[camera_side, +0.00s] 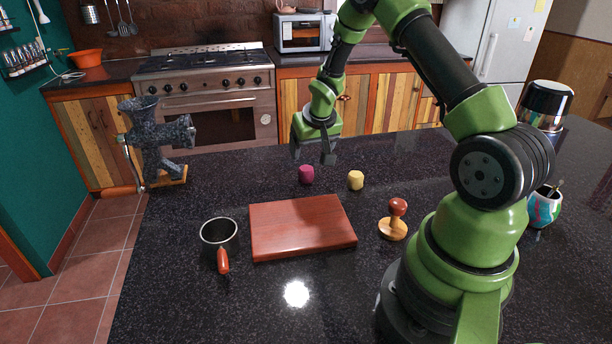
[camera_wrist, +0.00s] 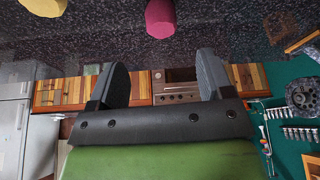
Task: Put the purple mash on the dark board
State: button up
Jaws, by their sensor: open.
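The purple mash (camera_side: 306,175) is a small magenta lump standing on the dark speckled counter, behind the board. It also shows at the top of the wrist view (camera_wrist: 160,18). The board (camera_side: 300,228) is a reddish-brown wooden slab lying flat on the counter, and its top is bare. My gripper (camera_side: 313,158) is open and empty, above and behind the purple mash, with its fingers apart from it. In the wrist view both fingers (camera_wrist: 162,80) are spread with nothing between them. The board is not seen in the wrist view.
A yellow lump (camera_side: 356,181) stands right of the purple one. A wooden stamp (camera_side: 394,222) is right of the board, and a metal cup (camera_side: 219,238) with a red handle is left of it. A grey grinder (camera_side: 155,140) stands far left. The counter's front is clear.

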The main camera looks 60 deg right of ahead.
aim_at(305, 173)
jog(key=x, duration=0.8)
jog(key=shift+a+f, duration=0.15)
jog(key=shift+a, duration=0.1)
jog(key=c, duration=0.8)
